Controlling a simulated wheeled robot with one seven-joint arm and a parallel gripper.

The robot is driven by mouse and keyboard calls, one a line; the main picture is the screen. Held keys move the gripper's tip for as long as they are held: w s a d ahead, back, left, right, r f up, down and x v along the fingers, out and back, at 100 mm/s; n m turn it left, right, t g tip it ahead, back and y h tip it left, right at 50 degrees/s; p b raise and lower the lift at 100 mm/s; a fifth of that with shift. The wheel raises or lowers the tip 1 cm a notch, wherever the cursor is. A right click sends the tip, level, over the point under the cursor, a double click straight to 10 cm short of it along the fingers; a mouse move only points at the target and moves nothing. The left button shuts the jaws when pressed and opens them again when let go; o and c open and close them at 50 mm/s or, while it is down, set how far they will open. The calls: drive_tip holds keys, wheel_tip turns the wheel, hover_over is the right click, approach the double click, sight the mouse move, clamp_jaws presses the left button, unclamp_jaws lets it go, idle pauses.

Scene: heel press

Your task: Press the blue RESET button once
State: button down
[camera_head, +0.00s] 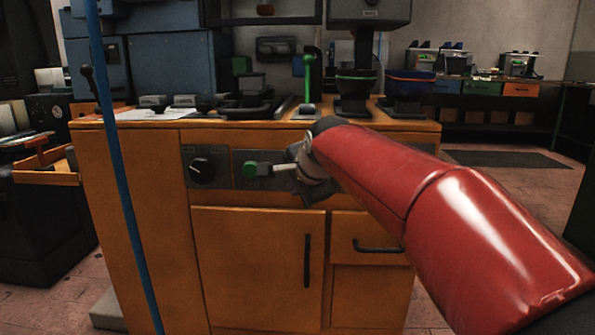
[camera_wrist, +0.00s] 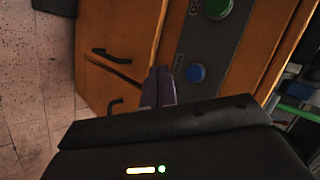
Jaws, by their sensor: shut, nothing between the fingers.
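The blue button (camera_wrist: 196,73) shows in the wrist view as a round cap on a grey panel strip (camera_wrist: 190,45). In the head view my gripper and arm hide it. My gripper (camera_wrist: 160,72) is shut and empty. In the wrist view its fingertips appear just left of the blue button; a gap of panel shows between them in the picture, but I cannot tell the depth. In the head view my gripper (camera_head: 277,168) is in front of the cabinet's panel, just right of the green button (camera_head: 250,170). The green button also shows in the wrist view (camera_wrist: 217,8).
A black rotary knob (camera_head: 203,170) is on the panel left of the green button. The wooden cabinet (camera_head: 150,190) has a door handle (camera_head: 307,260) and a drawer handle (camera_head: 378,246) below. A blue pole (camera_head: 122,170) stands at the left. Machines stand on the cabinet top.

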drive_tip(key=w+p, duration=0.3)
drive_tip(key=w, duration=0.4)
drive_tip(key=shift+d, duration=0.15)
idle(1.8)
drive_tip(key=shift+w+p, duration=0.4)
drive_tip(key=shift+p, duration=0.15)
drive_tip(key=shift+w+p, duration=0.4)
drive_tip(key=shift+w, duration=0.05)
idle(0.5)
drive_tip(key=shift+s, duration=0.1)
drive_tip(key=shift+s+b, duration=0.45)
drive_tip(key=shift+s, duration=0.35)
